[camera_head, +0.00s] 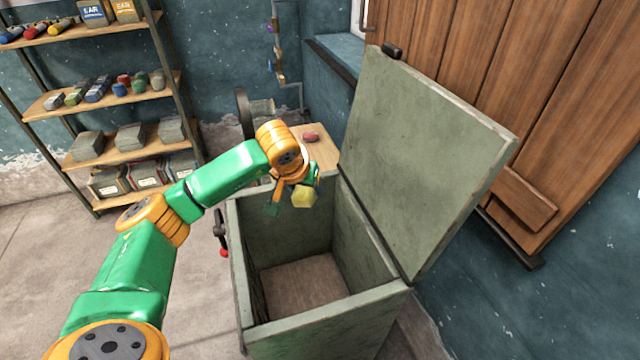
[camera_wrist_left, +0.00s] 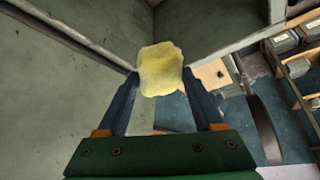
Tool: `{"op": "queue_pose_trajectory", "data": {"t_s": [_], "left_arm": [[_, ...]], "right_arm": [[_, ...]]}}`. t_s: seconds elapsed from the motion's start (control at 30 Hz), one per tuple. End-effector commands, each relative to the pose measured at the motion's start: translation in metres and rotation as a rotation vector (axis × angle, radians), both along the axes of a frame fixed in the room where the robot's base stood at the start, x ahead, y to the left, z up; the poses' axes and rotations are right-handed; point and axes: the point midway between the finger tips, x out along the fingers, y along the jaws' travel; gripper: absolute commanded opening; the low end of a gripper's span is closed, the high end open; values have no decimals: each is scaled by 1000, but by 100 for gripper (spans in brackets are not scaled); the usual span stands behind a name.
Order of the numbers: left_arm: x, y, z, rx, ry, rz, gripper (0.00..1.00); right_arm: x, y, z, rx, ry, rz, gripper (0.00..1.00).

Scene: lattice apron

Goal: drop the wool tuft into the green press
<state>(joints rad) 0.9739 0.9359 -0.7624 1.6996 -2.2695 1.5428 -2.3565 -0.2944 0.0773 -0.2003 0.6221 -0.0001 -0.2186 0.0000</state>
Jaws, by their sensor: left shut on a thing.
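The wool tuft (camera_head: 304,197) is a small, pale yellow lump. My left gripper (camera_head: 297,190) is shut on it and holds it above the open top of the green press, toward its far left side. In the left wrist view the tuft (camera_wrist_left: 161,70) sits between the two dark fingertips (camera_wrist_left: 160,88). The green press (camera_head: 322,318) is a box with its lid (camera_head: 425,160) raised on the right. Its visible floor is bare and brownish. The press walls also show in the left wrist view (camera_wrist_left: 60,90). My right gripper is in neither view.
A small wooden table (camera_head: 324,148) with a reddish object (camera_head: 311,136) stands behind the press. A shelf rack (camera_head: 120,150) with boxes and small items is at the left wall. A red-knobbed handle (camera_head: 223,252) sticks out at the press's left side. A wooden door (camera_head: 520,80) is behind the lid.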

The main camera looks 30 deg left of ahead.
Motion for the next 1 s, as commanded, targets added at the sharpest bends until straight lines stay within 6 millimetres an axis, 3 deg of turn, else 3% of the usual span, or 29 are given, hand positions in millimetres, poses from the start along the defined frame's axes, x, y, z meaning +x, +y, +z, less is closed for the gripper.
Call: {"op": "queue_pose_trajectory", "data": {"t_s": [0.4,0.7,0.73,0.8,0.83,1.0], "left_arm": [[-1,0,-57,-2,1,0,16],[-1,0,-59,-1,0,0,16],[-1,0,-59,-1,0,0,73],[-1,0,-59,-1,0,0,92],[-1,0,-59,-1,0,0,100],[-1,0,-59,-1,0,0,100]], "right_arm": [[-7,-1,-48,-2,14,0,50],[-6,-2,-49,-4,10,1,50],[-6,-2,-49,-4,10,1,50],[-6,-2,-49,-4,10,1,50],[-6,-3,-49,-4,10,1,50],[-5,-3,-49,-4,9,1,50]]}}
